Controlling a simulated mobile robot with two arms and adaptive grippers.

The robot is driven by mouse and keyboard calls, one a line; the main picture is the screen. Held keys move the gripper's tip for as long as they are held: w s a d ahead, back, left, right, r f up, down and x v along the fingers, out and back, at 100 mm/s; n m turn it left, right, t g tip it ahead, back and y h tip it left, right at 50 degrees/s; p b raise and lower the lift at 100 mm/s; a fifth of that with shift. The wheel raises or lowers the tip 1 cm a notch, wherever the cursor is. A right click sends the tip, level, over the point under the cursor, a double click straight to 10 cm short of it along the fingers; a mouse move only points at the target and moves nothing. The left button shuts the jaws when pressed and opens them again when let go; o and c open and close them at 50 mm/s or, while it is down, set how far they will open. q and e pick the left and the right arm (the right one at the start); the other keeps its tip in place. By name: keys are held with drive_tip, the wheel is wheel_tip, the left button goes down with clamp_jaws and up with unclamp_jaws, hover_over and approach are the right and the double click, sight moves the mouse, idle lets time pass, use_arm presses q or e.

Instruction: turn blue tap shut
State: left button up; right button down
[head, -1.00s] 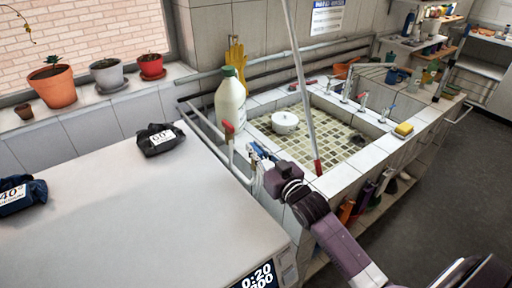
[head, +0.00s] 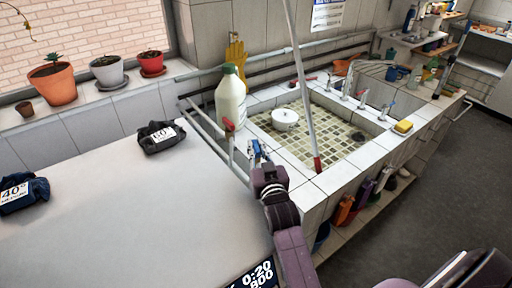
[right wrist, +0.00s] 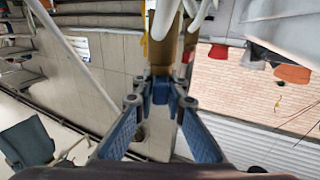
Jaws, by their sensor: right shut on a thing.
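My right gripper (head: 259,155) is at the pipes between the white worktop and the sink. In the right wrist view its two blue fingers (right wrist: 171,100) converge on a small blue piece, the blue tap handle (right wrist: 176,88), and are shut on it. The fingers hide most of the handle in the head view, so its exact angle is hard to tell. A red tap handle (head: 228,125) is on the pipe just left of the gripper, apart from it.
A white bottle with a green cap (head: 230,98) stands behind the taps. The tiled sink (head: 345,172) lies to the right, with a white round pot (head: 285,119) and a leaning pole (head: 303,85). A dark labelled bundle (head: 157,137) lies on the worktop (head: 130,220).

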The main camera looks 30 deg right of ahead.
sight(256, 145)
drive_tip(key=shift+r, duration=0.25)
drive_tip(key=c, duration=2.2)
unclamp_jaws()
drive_tip(key=shift+o, duration=1.2)
drive_tip(key=shift+f, duration=0.15)
wheel_tip(256, 145, up, 10)
